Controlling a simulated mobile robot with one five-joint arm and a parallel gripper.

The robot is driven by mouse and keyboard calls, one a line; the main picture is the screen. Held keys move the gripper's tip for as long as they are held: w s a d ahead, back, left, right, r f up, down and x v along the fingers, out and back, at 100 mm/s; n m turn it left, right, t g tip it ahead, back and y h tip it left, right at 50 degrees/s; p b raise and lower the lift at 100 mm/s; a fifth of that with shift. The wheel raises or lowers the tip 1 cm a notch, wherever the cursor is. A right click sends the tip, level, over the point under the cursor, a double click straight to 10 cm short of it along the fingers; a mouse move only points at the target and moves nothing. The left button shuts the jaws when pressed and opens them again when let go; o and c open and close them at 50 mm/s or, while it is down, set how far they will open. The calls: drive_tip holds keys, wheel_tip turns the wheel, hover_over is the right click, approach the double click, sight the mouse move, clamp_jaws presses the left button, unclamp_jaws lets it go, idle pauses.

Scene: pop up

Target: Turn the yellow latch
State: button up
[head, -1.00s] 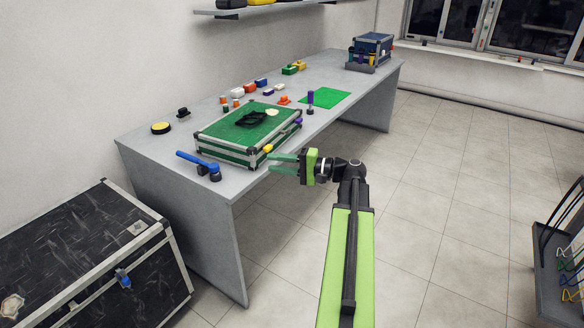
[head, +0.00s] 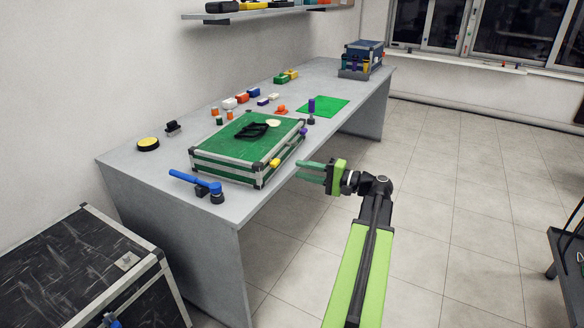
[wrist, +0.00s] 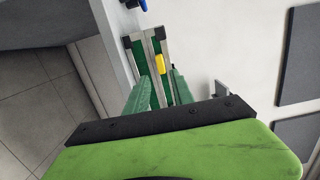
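The yellow latch (head: 275,163) is on the front side of a green case with metal edges (head: 228,144), which lies shut on the grey table. It also shows in the wrist view (wrist: 160,64), on the case's side between and beyond my fingertips. My gripper (head: 312,172) has green fingers pointing at the case's front side. It is to the right of the latch, apart from it. In the wrist view the fingers (wrist: 158,84) are spread with nothing between them. A purple latch (head: 302,131) sits farther right on the same side.
The grey table (head: 150,175) holds a blue-handled lever (head: 196,181) left of the case and a green mat (head: 323,112) with a purple peg (head: 311,106) near it. Several small coloured blocks lie behind. A black chest (head: 80,270) stands at the lower left.

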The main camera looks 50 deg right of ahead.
sight(278, 164)
drive_tip(key=shift+x, duration=3.95)
clamp_jaws()
drive_tip(key=m, duration=1.3)
drive_tip(key=shift+m, duration=0.4)
drive_tip(key=m, duration=0.3)
drive_tip(key=shift+m, duration=0.4)
drive_tip(key=shift+o, duration=1.2)
unclamp_jaws()
